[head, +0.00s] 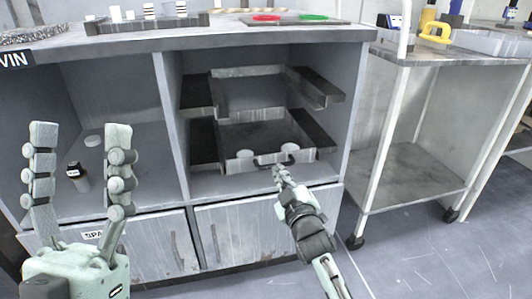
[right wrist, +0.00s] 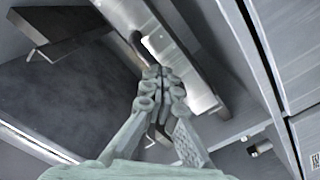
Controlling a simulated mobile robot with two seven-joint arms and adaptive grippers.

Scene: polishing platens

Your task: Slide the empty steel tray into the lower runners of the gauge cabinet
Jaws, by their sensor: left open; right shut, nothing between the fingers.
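The steel tray (head: 236,165) sits between the lower runners (head: 205,142) in the right bay of the gauge cabinet (head: 171,110). Its front wall, with a dark handle, is near the bay's front edge. The floor I can see in it looks empty. My right gripper (head: 278,172) is shut and empty, its tips at the tray's front by the handle. In the right wrist view the shut fingertips (right wrist: 160,72) are close to the tray's bright front wall (right wrist: 182,55); I cannot tell whether they touch. My left gripper (head: 80,128) is open and empty in front of the left bay.
Upper runners (head: 318,85) stand above the tray. A small dark bottle (head: 78,178) and a white round piece (head: 92,141) are in the left bay. A wheeled cart (head: 415,175) stands to the right. Drawers or doors (head: 255,230) lie below the bays.

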